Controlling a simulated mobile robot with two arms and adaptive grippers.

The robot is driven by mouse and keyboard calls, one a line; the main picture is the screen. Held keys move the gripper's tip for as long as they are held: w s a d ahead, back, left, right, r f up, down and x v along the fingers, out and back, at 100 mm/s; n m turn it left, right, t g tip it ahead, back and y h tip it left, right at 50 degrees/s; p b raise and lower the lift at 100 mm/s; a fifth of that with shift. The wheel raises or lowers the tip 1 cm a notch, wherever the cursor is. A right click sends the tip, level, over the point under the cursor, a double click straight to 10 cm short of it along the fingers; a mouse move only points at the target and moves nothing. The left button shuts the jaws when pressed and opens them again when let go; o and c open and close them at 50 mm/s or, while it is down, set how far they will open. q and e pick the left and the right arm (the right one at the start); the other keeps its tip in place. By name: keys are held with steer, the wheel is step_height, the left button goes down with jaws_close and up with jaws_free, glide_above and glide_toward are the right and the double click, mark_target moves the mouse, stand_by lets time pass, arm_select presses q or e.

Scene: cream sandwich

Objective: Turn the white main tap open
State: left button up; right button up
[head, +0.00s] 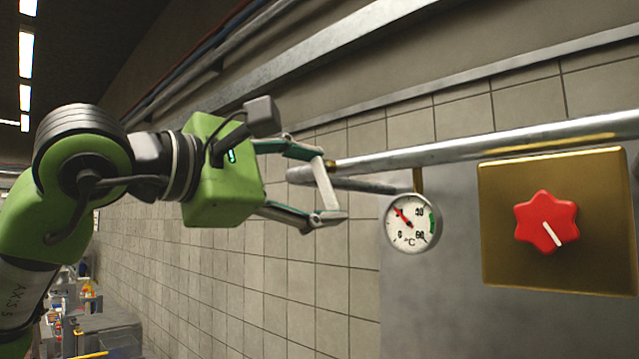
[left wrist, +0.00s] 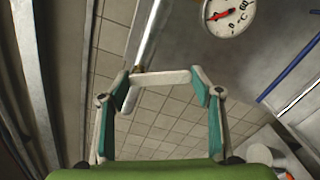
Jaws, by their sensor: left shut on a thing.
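The white main tap's handle (head: 325,188) is a short pale bar at the left end of the metal pipe (head: 470,143), and stands nearly upright in the head view. My left gripper (head: 322,186) comes in from the left, its two fingers spread at the bar's two ends and shut on it. In the left wrist view the white bar (left wrist: 163,77) runs across between the green fingertips (left wrist: 166,90), nearly level. The fingers partly hide its ends. My right gripper is not in view.
A round temperature gauge (head: 412,222) hangs close right of the tap, its red needle pointing up left. Further right, a brass plate (head: 500,262) carries a red knob (head: 546,222). A tiled wall (head: 265,270) lies behind; a cluttered counter (head: 105,332) is at lower left.

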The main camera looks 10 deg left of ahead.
arm_select(q)
steer(key=shift+w+a+f+m, duration=0.1)
steer(key=shift+a+m, duration=0.05)
steer(key=shift+m, duration=0.65)
steer(key=shift+w+a+m, duration=0.1)
steer(key=shift+a+m, duration=0.05)
steer(key=shift+m, duration=0.65)
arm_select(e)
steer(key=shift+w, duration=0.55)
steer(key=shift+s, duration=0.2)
arm_select(q)
steer(key=o, duration=1.6)
steer(key=v, duration=1.2)
